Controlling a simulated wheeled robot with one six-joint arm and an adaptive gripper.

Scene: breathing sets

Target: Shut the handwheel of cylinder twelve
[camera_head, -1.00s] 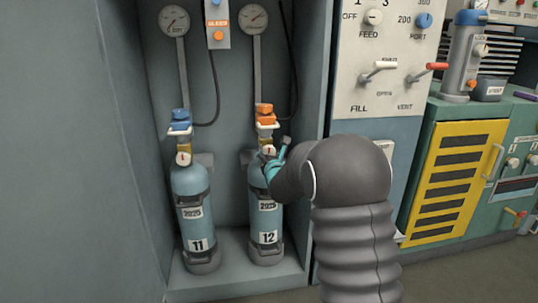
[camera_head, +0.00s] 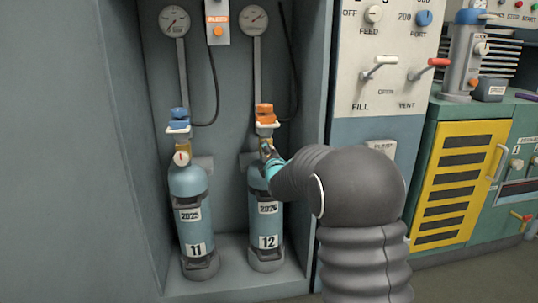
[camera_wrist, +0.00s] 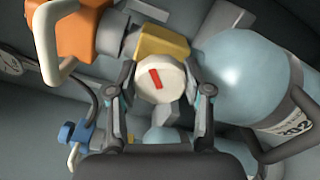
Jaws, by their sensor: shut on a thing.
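Cylinder twelve (camera_head: 265,220) is light blue and stands upright on the right side of the recess, with a "12" label. Its handwheel (camera_wrist: 160,80) is a round white knob with a red bar, on a yellow valve body (camera_wrist: 163,42). In the wrist view my gripper (camera_wrist: 160,90) has one finger on each side of the knob and is shut on it. In the head view my gripper (camera_head: 268,155) is at the valve and mostly hides the knob. An orange connector (camera_head: 265,115) sits above the valve.
Cylinder eleven (camera_head: 190,215) stands to the left with its blue connector (camera_head: 179,120). Pressure gauges (camera_head: 174,20) hang above. A white panel with levers (camera_head: 380,68) is to the right of the recess. The recess walls are close on both sides.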

